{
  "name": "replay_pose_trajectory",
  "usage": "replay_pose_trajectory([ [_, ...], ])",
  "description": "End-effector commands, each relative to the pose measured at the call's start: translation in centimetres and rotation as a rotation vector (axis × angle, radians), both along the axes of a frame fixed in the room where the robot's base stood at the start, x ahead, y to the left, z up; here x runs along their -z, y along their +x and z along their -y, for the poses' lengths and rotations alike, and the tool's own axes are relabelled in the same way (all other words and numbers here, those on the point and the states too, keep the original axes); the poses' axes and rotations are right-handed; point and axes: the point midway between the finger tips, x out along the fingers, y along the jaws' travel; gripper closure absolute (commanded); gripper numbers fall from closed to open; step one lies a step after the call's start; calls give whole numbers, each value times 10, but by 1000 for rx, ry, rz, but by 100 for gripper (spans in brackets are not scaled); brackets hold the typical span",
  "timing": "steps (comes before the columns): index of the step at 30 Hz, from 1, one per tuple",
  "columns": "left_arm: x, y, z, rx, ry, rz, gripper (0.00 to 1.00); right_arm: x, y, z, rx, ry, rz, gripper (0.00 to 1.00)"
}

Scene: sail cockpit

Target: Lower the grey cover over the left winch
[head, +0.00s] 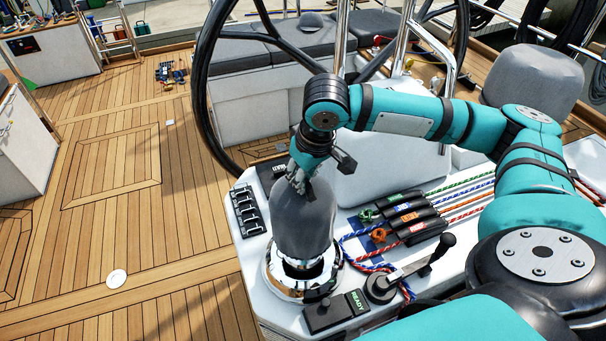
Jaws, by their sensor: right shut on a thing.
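The grey cover (303,222) is upright above the chrome left winch (288,285). It hides the upper part of the winch, while the shiny lower part and wide base show below its hem. I cannot tell whether the cover touches the winch. My right gripper (301,183) points down from above and is shut on the top of the cover. My left gripper is not in view.
A black winch handle (425,262) and a READY box (337,311) sit close by on the white console. Rope clutches (408,219) with coloured lines lie to the right. A black steering wheel (203,90) stands behind. Another grey cover (533,82) is at upper right.

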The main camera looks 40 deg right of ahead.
Motion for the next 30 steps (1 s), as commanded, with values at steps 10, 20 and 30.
replay_pose_trajectory([
  [10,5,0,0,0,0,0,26,12,0,0,0,0,-1,100],
  [20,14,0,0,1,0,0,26,39,0,0,0,0,-1,100],
  [30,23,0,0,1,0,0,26,66,0,-1,0,0,-1,100],
])
